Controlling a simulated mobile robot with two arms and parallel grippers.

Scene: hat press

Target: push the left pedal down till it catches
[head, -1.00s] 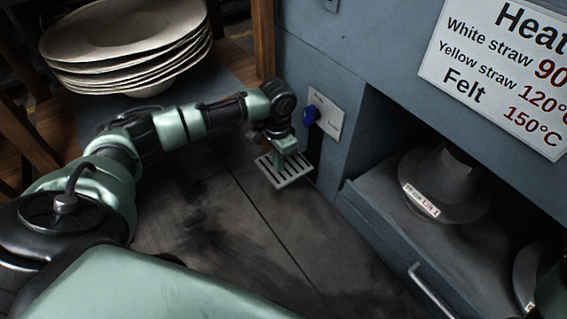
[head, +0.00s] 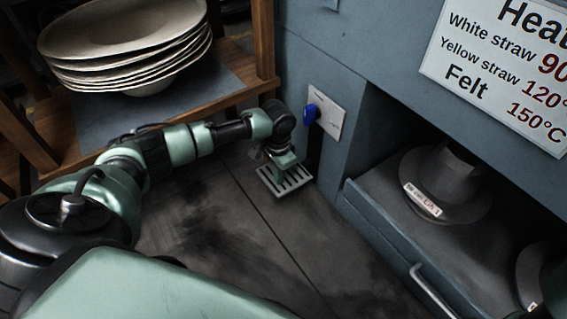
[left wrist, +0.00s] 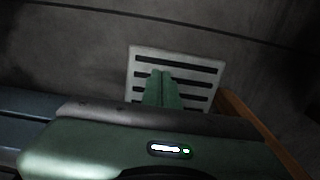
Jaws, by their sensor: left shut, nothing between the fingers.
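The left pedal (head: 296,184) is a pale slotted metal plate low at the front of the blue-grey press, close above the floor. It also shows in the left wrist view (left wrist: 205,72). My left gripper (head: 287,168) is over the pedal, pointing down, with its green fingers shut and empty. In the left wrist view the fingertips (left wrist: 163,76) lie over the middle of the plate, and they seem to touch it. Whether the pedal has caught cannot be seen. My right gripper is not in view.
A drawer (head: 384,226) with grey hat forms (head: 437,170) is at right. A wooden shelf (head: 225,95) with stacked pale hat bodies (head: 125,45) is at left. The floor (head: 215,235) in front is clear.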

